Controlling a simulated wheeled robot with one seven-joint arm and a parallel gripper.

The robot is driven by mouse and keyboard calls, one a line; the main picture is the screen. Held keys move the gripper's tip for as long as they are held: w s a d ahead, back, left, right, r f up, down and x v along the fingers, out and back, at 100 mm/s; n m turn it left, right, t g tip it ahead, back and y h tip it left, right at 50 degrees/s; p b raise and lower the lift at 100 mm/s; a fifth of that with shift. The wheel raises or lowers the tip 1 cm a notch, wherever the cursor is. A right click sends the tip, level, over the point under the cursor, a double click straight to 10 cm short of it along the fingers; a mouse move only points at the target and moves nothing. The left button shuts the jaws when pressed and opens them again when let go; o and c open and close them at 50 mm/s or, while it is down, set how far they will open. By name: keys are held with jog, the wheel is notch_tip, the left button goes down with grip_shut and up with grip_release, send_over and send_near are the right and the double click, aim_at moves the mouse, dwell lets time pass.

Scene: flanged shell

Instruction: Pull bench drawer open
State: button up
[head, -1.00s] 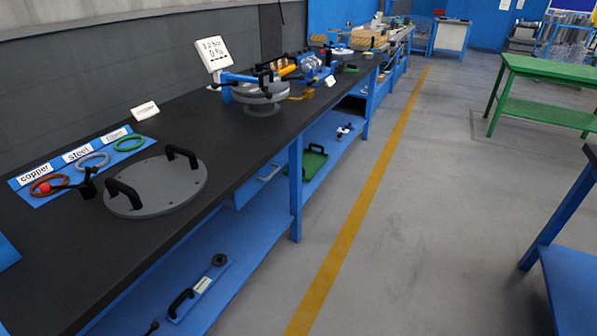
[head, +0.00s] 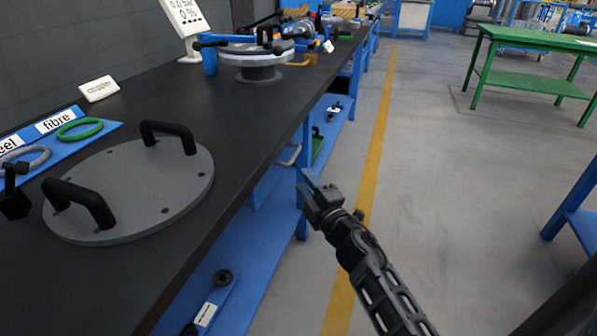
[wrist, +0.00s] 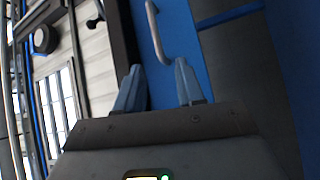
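The bench drawer (head: 262,187) is a blue front under the black bench top, with a pale grey bar handle (head: 291,155). It looks shut, though the bench leg and my gripper hide part of that area. In the wrist view the handle (wrist: 155,32) stands on the blue drawer front (wrist: 184,38), beyond my fingertips and towards the left finger's side. My gripper (head: 310,184) is in front of the bench edge, close to the leg. In the wrist view its two fingers (wrist: 158,82) are apart with nothing between them.
On the bench top (head: 235,125) are a grey flange lid (head: 150,190) with two black handles and a round grey vessel (head: 257,70). A blue lower shelf (head: 262,235) runs below. The floor aisle with the yellow line (head: 372,160) is clear; a green table (head: 535,45) stands right.

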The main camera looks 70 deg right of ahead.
jog(key=w+d, duration=0.6)
jog(key=d, duration=0.2)
jog(key=shift+d+r+h, duration=0.4)
jog(key=shift+r, duration=0.05)
jog(key=shift+c, duration=0.2)
grip_shut()
jog(key=shift+s, duration=0.1)
